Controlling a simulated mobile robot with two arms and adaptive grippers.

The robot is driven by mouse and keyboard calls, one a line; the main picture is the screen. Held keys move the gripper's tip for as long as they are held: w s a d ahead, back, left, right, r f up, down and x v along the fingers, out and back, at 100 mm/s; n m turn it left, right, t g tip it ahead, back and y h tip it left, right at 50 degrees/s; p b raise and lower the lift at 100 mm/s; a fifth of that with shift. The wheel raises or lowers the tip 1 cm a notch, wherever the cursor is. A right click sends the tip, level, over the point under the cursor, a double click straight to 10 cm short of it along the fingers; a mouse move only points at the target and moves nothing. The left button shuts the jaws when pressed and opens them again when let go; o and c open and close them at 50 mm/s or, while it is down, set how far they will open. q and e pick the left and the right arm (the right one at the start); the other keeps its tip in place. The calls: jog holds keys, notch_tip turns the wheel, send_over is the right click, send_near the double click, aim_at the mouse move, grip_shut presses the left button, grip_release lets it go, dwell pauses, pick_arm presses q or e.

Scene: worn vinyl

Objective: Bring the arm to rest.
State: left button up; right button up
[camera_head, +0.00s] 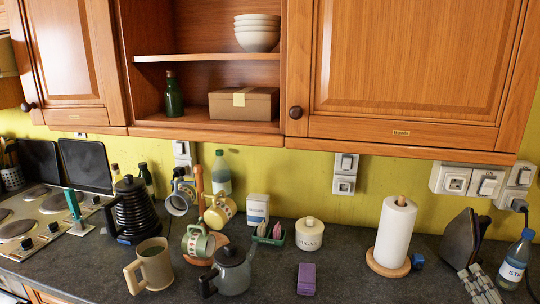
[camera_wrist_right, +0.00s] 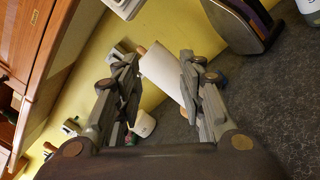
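My right gripper (camera_head: 482,284) shows at the lower right of the head view, low over the dark counter (camera_head: 350,285), just left of a bottle. In the right wrist view the right gripper (camera_wrist_right: 158,62) has its two fingers spread apart, with nothing held between them. The white paper towel roll (camera_wrist_right: 160,75) shows beyond the fingers, apart from them. My left gripper is in neither view.
A blue-labelled bottle (camera_head: 515,260) and a dark iron (camera_head: 463,240) stand close to the right gripper. The paper towel roll (camera_head: 395,233) is further left. Mugs, a grey teapot (camera_head: 232,272) and a black kettle (camera_head: 132,210) crowd the left. Wooden cabinets (camera_head: 410,70) hang above.

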jog(key=s+a+f+m+g+h, duration=0.2)
jog(key=s+a+f+m+g, duration=0.2)
jog(key=s+f+m, duration=0.35)
jog(key=s+a+f+m+g+h, duration=0.1)
jog(key=s+a+f+m+g, duration=0.35)
jog(key=f+m, duration=0.5)
jog(key=s+a+f+m+g+y, duration=0.3)
jog(key=s+a, duration=0.4)
jog(key=a, duration=0.2)
jog(key=s+a+f+m+g+y, duration=0.3)
jog(key=s+a+m+g, duration=0.1)
jog(key=s+a, duration=0.35)
notch_tip(320, 180, down, 26)
jog(key=f+b, duration=0.1)
jog(key=b, duration=0.1)
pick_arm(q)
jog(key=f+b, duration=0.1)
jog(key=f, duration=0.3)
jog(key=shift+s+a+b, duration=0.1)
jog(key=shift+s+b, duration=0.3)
pick_arm(e)
jog(key=s+d+f+n+g, duration=0.1)
jog(key=s+d+f+g, duration=0.1)
jog(key=s+f, duration=1.6)
jog(key=shift+d+f, duration=0.3)
jog(key=shift+f, duration=0.3)
